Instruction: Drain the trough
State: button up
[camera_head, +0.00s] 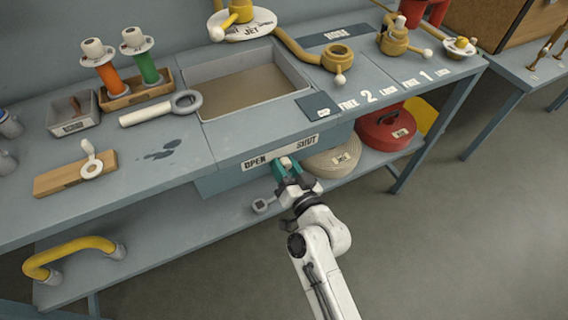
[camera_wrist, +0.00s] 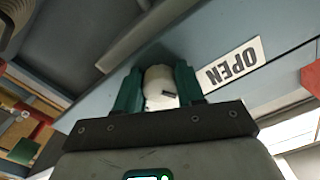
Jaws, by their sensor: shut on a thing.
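The trough (camera_head: 207,97) is a rectangular basin set into the grey bench, with a flat brownish surface inside; I cannot tell how deep any liquid is. On the bench front below it is a white label strip (camera_head: 280,152) reading OPEN at left and SHUT at right. My gripper (camera_head: 287,172), with teal fingers, is under this strip, near its middle. In the wrist view my gripper (camera_wrist: 158,88) is shut on a white rounded knob (camera_wrist: 160,82), one finger on each side. The OPEN label (camera_wrist: 230,66) shows beside it, upside down. The knob's stem is hidden.
A grey ring-ended tool (camera_head: 160,108) lies left of the trough. Brass valve fittings (camera_head: 338,60) stand at the right. The shelf below holds a cream coil (camera_head: 330,163), a red can (camera_head: 388,130) and a yellow hose (camera_head: 65,250). The floor at right is clear.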

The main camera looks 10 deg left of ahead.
jog(key=shift+m, duration=0.6)
jog(key=o, duration=1)
jog(key=shift+s, duration=0.1)
jog(key=b+v, duration=0.2)
jog(key=v, duration=0.8)
jog(key=shift+s+d+b, duration=0.25)
jog(key=shift+d+b, duration=0.05)
jog(key=shift+b, duration=0.05)
